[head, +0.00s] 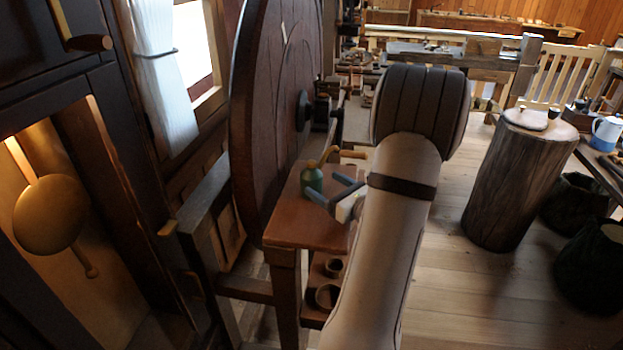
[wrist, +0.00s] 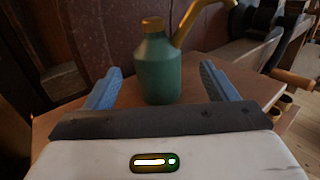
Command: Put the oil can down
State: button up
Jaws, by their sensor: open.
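The oil can (head: 312,178) is a green bottle with a brass cap and a long brass spout. It stands upright on the small brown wooden table (head: 290,235) beside the big wheel. In the wrist view the oil can (wrist: 155,72) stands just beyond my gripper, roughly between the lines of its two blue fingers. My gripper (head: 333,189) is open, and its fingers (wrist: 160,85) are apart with clear gaps on both sides of the can.
A large dark wooden wheel (head: 262,110) rises close behind and left of the table. A lower shelf holds small round pots (head: 327,295). A log stump (head: 520,180) stands at the right. Open plank floor (head: 450,290) lies between.

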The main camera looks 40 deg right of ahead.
aim_at(320, 182)
jog(key=w, duration=0.2)
jog(key=w+p, duration=0.1)
jog(key=w, duration=0.1)
jog(key=shift+a, duration=0.35)
jog(key=shift+s, duration=0.1)
jog(key=shift+c, duration=0.3)
jog(key=c, duration=1.3)
notch_tip(320, 182, up, 10)
jog(key=shift+f+b, duration=0.25)
jog(key=shift+b, duration=0.25)
jog(key=shift+r, duration=0.25)
